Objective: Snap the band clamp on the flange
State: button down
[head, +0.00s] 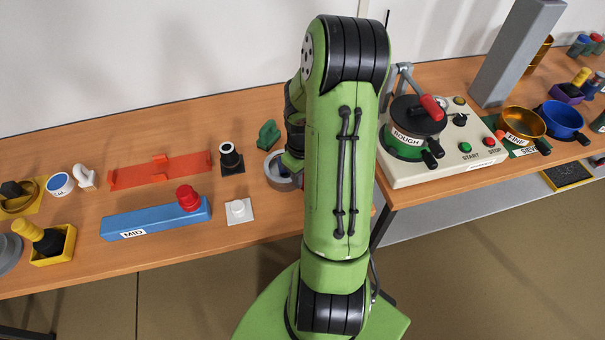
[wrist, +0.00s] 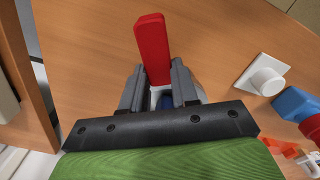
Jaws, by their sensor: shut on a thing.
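My gripper (wrist: 157,82) is shut on a red lever (wrist: 152,40), which stands out beyond the fingertips in the wrist view. I take it for the lever of the band clamp. Between and behind the fingers a little pale and blue surface shows, mostly hidden. In the head view a grey ring-shaped part (head: 272,168) sits on the table just left of my arm, partly covered by it. I cannot tell whether the clamp is closed around the flange.
A white plate with a knob (head: 239,210), a blue MID bar (head: 150,220), an orange rack (head: 160,170), a black holder (head: 231,160) and a green piece (head: 268,134) stand left. Right, across a table gap, is the ROUGH machine (head: 415,140) with its red handle (head: 432,107).

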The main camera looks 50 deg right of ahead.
jog(key=shift+f+b, duration=0.65)
jog(key=shift+f, duration=0.15)
jog(key=c, duration=0.8)
grip_release()
notch_tip(320, 180, up, 6)
jog(key=p, duration=0.5)
jog(key=shift+r, duration=0.15)
